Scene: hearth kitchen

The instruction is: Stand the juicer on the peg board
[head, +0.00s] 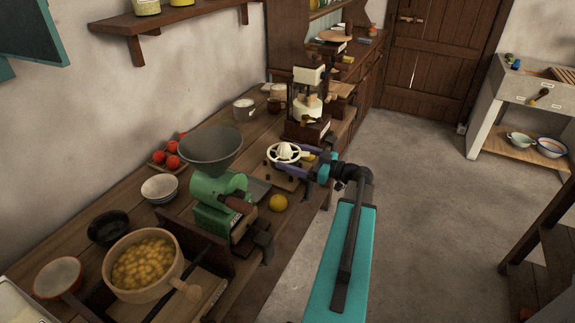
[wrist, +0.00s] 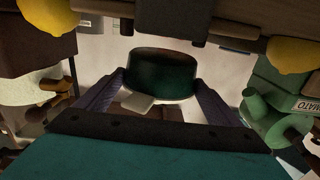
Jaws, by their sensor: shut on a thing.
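The juicer (head: 284,152) has a white dish with a cone on top. In the wrist view its dark green lower body (wrist: 162,76) points up the picture, with the pale dish edge below it. My gripper (head: 292,161) is shut on the juicer, and its purple fingers lie on both sides of it in the wrist view. The peg board (head: 288,180) is a wooden board at the counter's front, just below the juicer in the head view. Small dark pegs show on it. I cannot tell whether the juicer touches the board; the gripper and juicer hide part of it.
A green mill (head: 215,195) with a grey funnel stands left of the board. A yellow fruit (head: 277,202) lies near the front edge. A cream-and-dark machine (head: 308,100) stands behind. A pot of yellow fruit (head: 145,262) is at the near left. The floor at right is clear.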

